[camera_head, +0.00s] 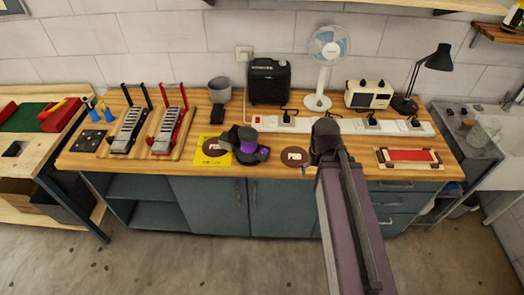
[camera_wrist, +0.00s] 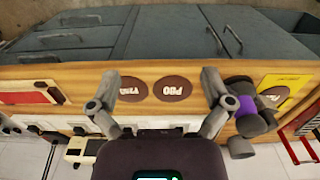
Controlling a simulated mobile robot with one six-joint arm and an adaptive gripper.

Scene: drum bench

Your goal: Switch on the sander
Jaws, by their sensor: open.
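The sander (camera_head: 247,145), a black body with a purple band, appears to be the tool on the bench beside a yellow sheet (camera_head: 222,158). It also shows in the wrist view (camera_wrist: 240,104), just right of my right-hand finger. My gripper (camera_wrist: 160,80) is open and empty, its two grey fingers spread over the worktop. In the head view my arm's end is right of the sander and apart from it; the fingers are hidden there. I cannot make out the sander's switch or whether it is running.
Brown round discs (camera_head: 297,157) lie on the wooden worktop (camera_head: 270,172). A white power strip (camera_head: 290,124) with plugs runs behind them. A fan (camera_head: 324,75), a black box (camera_head: 268,82), a cream appliance (camera_head: 368,94) and a lamp (camera_head: 437,60) stand at the back. A red-topped tray (camera_head: 407,157) lies right.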

